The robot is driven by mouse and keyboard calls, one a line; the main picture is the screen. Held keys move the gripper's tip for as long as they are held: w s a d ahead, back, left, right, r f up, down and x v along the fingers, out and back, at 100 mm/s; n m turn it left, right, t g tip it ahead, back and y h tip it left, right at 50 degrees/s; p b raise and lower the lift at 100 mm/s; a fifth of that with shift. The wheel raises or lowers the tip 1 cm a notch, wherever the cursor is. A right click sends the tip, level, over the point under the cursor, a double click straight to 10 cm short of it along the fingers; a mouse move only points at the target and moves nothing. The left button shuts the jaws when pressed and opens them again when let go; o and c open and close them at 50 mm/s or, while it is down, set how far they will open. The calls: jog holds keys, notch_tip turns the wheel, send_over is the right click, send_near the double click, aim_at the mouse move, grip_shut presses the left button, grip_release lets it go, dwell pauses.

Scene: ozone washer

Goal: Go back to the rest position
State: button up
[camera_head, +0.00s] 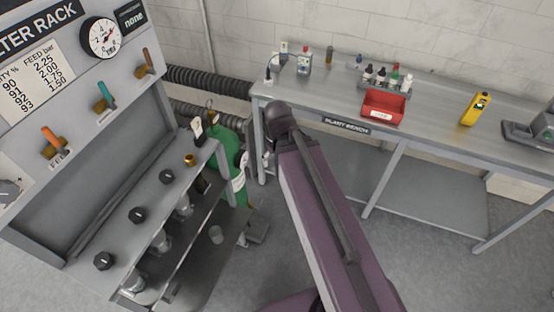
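My arm (320,205) rises from the bottom of the view as a long purple link with a dark joint at its top end. This joint stands in front of the left end of the bench. I cannot make out my gripper or its fingertips in this view, so what it holds does not show.
The plant bench (450,130) holds a red bin (383,108), small bottles (380,78) and a yellow meter (475,108). The floor right of my arm is clear.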

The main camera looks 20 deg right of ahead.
dwell(0.3)
notch_tip(320, 180, down, 12)
jog(key=b, duration=1.1)
jog(key=shift+b, duration=0.4)
jog(key=shift+r, duration=0.15)
